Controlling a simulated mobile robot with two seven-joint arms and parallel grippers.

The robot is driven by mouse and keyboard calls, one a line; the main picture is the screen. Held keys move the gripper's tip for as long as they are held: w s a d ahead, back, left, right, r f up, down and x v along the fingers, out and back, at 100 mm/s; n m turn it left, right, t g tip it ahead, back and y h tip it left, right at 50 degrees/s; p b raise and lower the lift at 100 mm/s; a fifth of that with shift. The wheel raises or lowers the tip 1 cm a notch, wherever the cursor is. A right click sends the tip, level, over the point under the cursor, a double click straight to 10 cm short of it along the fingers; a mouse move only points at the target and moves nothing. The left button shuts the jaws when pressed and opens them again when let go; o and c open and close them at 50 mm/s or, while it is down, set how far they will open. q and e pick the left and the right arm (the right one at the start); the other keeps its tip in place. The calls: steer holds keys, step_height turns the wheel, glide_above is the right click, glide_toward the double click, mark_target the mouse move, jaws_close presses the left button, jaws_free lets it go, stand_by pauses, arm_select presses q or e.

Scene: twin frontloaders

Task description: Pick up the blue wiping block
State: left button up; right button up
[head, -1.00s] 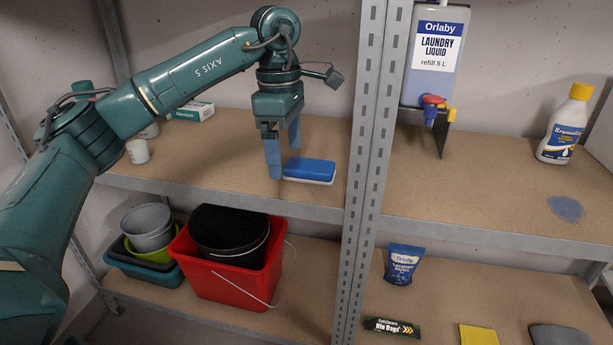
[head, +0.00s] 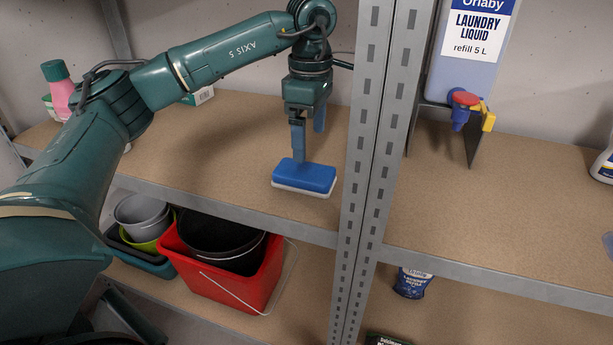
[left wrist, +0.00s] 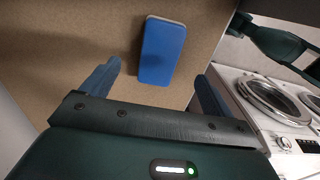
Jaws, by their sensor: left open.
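The blue wiping block (head: 305,175) has a white underside and lies flat on the upper shelf, near the front edge and left of the grey upright. My left gripper (head: 309,143) is in the head view just behind and above the block, its blue fingers pointing down. In the left wrist view the block (left wrist: 162,50) lies ahead of the gap between the open fingers of my left gripper (left wrist: 158,85), with nothing between them. My right gripper is not in view.
The grey slotted upright (head: 372,150) stands close to the right of the block. A red bucket (head: 225,275) is on the shelf below.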

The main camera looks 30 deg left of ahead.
mark_target(308, 171)
arm_select(q)
step_height(308, 171, down, 8)
steer(key=shift+a+f+b, duration=0.1)
steer(key=shift+f+b, duration=0.15)
steer(key=shift+b, duration=0.4)
steer(key=shift+c, duration=0.5)
steer(key=shift+c, duration=0.6)
steer(key=c, duration=0.9)
steer(key=shift+o, duration=0.2)
steer(key=shift+r, duration=0.1)
step_height(308, 171, up, 10)
steer(key=p, duration=0.1)
steer(key=shift+p, duration=0.4)
